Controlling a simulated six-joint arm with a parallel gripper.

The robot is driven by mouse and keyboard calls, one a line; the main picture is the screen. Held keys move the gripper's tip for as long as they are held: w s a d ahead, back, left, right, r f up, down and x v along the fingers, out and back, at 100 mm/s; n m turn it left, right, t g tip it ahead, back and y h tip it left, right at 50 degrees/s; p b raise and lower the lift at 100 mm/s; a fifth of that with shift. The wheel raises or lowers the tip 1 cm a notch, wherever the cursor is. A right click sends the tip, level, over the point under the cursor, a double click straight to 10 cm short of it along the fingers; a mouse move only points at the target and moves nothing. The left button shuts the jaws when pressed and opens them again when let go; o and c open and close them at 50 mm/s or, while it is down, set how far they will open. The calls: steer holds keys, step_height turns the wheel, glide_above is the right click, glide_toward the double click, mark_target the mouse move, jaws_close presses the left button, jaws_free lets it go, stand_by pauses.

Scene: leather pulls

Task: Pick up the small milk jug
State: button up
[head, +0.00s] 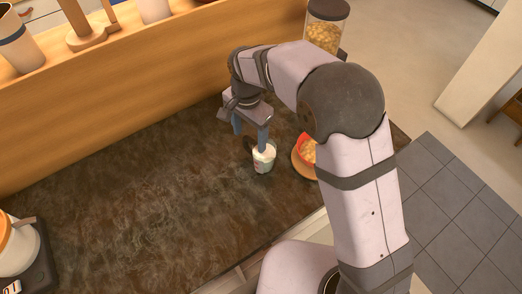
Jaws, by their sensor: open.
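A small whitish cup-like vessel (264,161), which looks like the milk jug, stands upright on the dark countertop. It has a faint reddish mark on its side, and a small dark shape shows at its left. My gripper (250,142) is open with its fingers pointing down, just above and to the left of the jug in the head view. The right finger overlaps the jug's rim in the picture. I cannot tell whether that finger is inside the jug, in front of it or above it. The finger hides part of the rim.
An orange-red bowl (307,149) of pale pieces on a wooden plate stands close at the jug's right, partly behind my arm. A lidded jar (323,33) stands at the back. A wooden ledge (130,85) rises behind the counter (140,220), whose middle is bare. A white pot (18,250) is at lower left.

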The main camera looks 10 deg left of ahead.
steer(key=shift+f, duration=0.75)
steer(key=shift+c, duration=0.3)
steer(key=c, duration=1.4)
steer(key=shift+r, duration=0.35)
steer(key=shift+r+b, duration=1.3)
steer(key=shift+r, duration=3.4)
